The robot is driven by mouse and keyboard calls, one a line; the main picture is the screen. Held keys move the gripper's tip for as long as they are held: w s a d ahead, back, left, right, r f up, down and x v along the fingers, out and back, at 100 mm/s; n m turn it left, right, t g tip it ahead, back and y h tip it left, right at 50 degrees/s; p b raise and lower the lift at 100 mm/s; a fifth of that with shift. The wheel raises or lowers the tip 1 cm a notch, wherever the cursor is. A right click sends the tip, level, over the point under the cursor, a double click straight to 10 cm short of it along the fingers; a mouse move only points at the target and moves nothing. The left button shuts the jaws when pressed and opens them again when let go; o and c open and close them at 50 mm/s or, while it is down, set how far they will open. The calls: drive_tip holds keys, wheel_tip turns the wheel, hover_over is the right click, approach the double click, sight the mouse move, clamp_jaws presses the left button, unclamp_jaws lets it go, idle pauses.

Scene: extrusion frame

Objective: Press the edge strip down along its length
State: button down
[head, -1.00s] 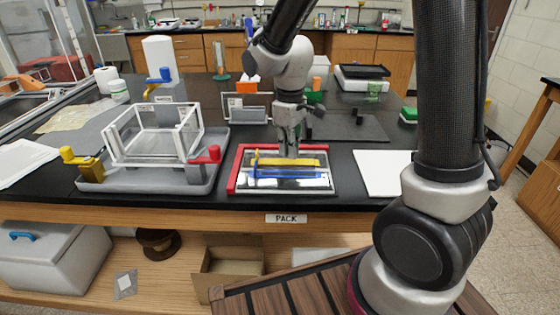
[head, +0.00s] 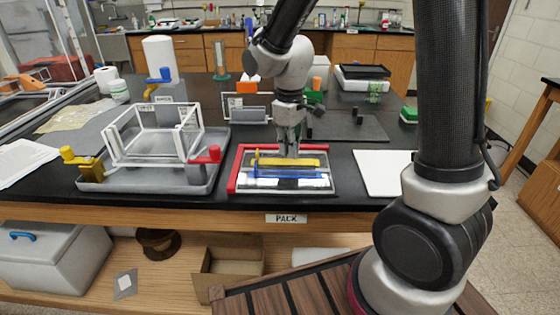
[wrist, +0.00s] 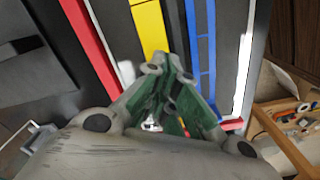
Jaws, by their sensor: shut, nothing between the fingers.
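A flat panel (head: 285,184) lies on the bench inside a red corner fence (head: 236,168). A yellow strip (head: 308,162) and a blue strip (head: 285,173) run side by side across it. Which one is the edge strip, I cannot tell for sure. My gripper (head: 289,155) points down at the yellow strip, its fingers together and empty. In the wrist view, the fingertips (wrist: 172,62) are at the yellow strip (wrist: 149,25), with the blue strip (wrist: 202,50) to the right. Whether the tips touch it is hidden.
A grey tray (head: 213,172) with a clear-walled white frame (head: 155,130) and coloured clamps stands to the left. A white sheet (head: 378,172) lies to the right. A dark mat (head: 345,128) and small holders are behind. A PACK label (head: 286,218) marks the bench edge.

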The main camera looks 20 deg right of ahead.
sight(306, 162)
drive_tip(key=shift+f, duration=1.15)
idle(1.0)
drive_tip(key=shift+r, duration=0.15)
drive_tip(key=shift+r, duration=0.95)
drive_tip(key=shift+s+d, duration=0.2)
drive_tip(key=shift+d, duration=0.5)
drive_tip(key=shift+s+d, duration=0.3)
drive_tip(key=shift+d, duration=0.5)
drive_tip(key=shift+s+d, duration=0.25)
drive_tip(key=shift+d, duration=0.55)
drive_tip(key=shift+f, duration=1.05)
drive_tip(key=shift+r, duration=0.1)
